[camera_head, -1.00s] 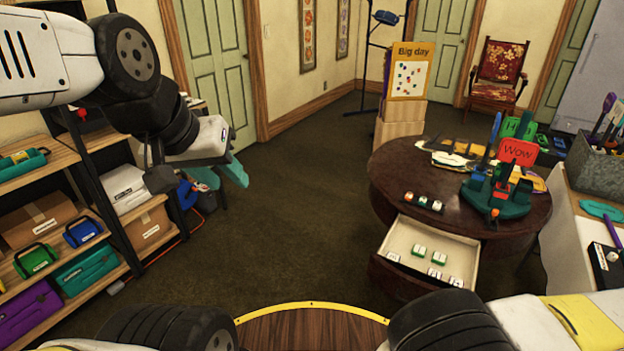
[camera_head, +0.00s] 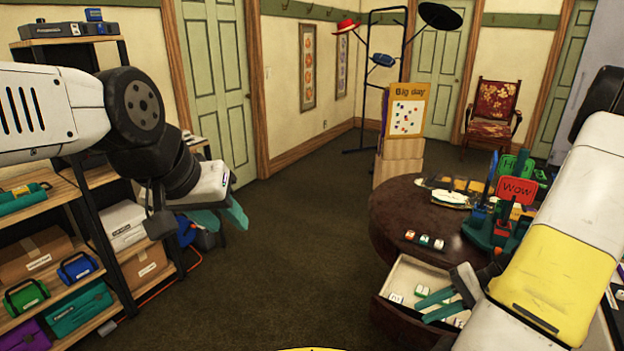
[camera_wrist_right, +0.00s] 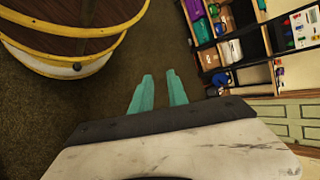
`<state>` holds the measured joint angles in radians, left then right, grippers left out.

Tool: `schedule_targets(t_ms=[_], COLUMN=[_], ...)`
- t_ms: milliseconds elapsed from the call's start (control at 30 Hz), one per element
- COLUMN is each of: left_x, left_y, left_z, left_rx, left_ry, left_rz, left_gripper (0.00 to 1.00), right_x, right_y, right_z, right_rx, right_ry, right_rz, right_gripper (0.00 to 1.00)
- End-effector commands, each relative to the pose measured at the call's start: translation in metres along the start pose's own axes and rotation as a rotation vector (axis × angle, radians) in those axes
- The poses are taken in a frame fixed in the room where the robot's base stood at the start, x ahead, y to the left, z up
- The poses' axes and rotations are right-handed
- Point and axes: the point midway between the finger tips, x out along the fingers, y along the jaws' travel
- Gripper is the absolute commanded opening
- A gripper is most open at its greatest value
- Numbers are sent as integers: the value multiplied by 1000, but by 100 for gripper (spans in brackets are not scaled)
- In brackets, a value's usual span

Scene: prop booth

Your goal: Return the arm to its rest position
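My left gripper (camera_head: 228,224) hangs in the air in front of the shelves at the left of the head view. Its two teal fingers are apart, with nothing between them. My right arm reaches in from the right of the head view. My right gripper (camera_head: 422,310) appears over the open drawer (camera_head: 404,272) of the round table (camera_head: 398,212), though its height is hard to judge. In the right wrist view its teal fingers (camera_wrist_right: 161,85) are apart and empty, with dark carpet behind them.
White blocks (camera_head: 395,297) lie in the drawer, and several small blocks (camera_head: 424,240) stand on the table by a red "Wow" sign (camera_head: 516,189). A loaded shelf unit (camera_head: 62,300) stands at the left. The carpet (camera_head: 290,235) between is clear.

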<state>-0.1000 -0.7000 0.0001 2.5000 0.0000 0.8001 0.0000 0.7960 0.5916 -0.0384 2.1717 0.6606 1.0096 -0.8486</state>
Motion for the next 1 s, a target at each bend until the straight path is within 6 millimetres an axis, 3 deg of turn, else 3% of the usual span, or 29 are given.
schedule_targets(t_ms=[33, 200, 500, 733, 1000], left_x=[0, 0, 0, 0, 0], left_y=[0, 0, 0, 0, 0], left_z=[0, 0, 0, 0, 0], left_rx=[0, 0, 0, 0, 0], left_ry=[0, 0, 0, 0, 0], left_rz=[0, 0, 0, 0, 0], left_gripper=[36, 36, 36, 36, 36], right_x=[-8, -27, -54, -73, -88], right_y=[-24, -84, -173, -220, -243], right_z=[5, 30, 91, 144, 180], right_rx=[-54, -191, -450, -647, -772], right_ry=[2, 27, 187, 385, 545], right_rz=[63, 244, 485, 562, 552], right_gripper=[20, 20, 20, 20, 20])
